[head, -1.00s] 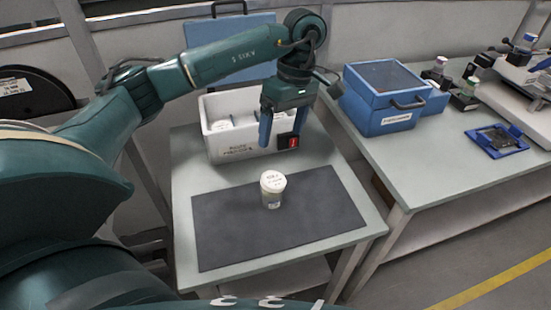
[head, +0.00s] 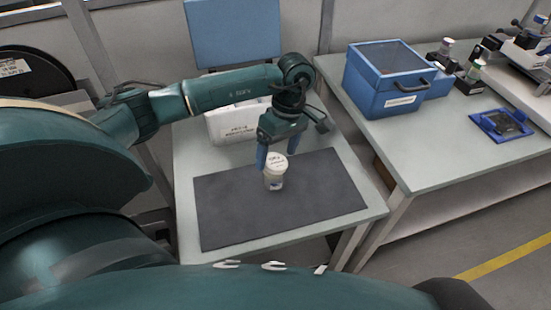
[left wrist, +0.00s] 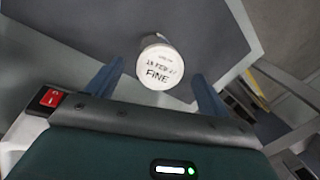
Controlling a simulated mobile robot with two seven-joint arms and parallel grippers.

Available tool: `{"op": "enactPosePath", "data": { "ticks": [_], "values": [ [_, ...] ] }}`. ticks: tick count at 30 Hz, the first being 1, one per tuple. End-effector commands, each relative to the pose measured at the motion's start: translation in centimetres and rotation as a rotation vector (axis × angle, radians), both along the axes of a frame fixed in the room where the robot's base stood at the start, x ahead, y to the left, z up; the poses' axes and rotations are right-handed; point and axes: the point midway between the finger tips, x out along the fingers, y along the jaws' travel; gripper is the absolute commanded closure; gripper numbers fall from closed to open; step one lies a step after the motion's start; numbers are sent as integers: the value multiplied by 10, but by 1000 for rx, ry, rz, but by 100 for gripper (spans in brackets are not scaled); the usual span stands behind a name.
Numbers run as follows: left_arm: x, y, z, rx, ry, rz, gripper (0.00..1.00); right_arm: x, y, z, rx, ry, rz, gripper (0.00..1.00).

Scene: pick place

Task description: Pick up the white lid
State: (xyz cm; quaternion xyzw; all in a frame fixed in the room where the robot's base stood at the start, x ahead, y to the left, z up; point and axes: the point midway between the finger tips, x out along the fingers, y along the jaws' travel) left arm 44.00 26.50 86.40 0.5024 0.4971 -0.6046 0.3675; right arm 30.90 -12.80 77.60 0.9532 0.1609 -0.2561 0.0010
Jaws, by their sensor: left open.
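A white lid (head: 275,159) with dark lettering sits on a small jar (head: 274,181) that stands upright on the dark mat. In the left wrist view the lid (left wrist: 160,68) shows the word "FINE" and lies ahead of and between the two blue fingers. I cannot tell whether a finger touches the lid. My right gripper is not in view.
The dark mat (head: 225,215) covers much of the small table and is otherwise clear. A white bin (head: 228,125) stands behind my left gripper. A blue box (head: 390,80) and a blue tray (head: 502,124) are on the table at right.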

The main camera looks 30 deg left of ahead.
Motion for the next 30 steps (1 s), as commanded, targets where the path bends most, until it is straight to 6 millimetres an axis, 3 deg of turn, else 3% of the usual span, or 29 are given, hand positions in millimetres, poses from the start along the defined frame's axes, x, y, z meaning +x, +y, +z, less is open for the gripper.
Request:
{"op": "enactPosePath", "data": {
  "ticks": [4, 11, 30],
  "values": [
    [-3, 1, -13, 0, 0, 1, 20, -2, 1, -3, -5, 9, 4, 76],
    [-3, 1, -14, 1, -1, 1, 20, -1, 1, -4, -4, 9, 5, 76],
    [-3, 1, -14, 1, -1, 1, 69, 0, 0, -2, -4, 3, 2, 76]
  ]
}}
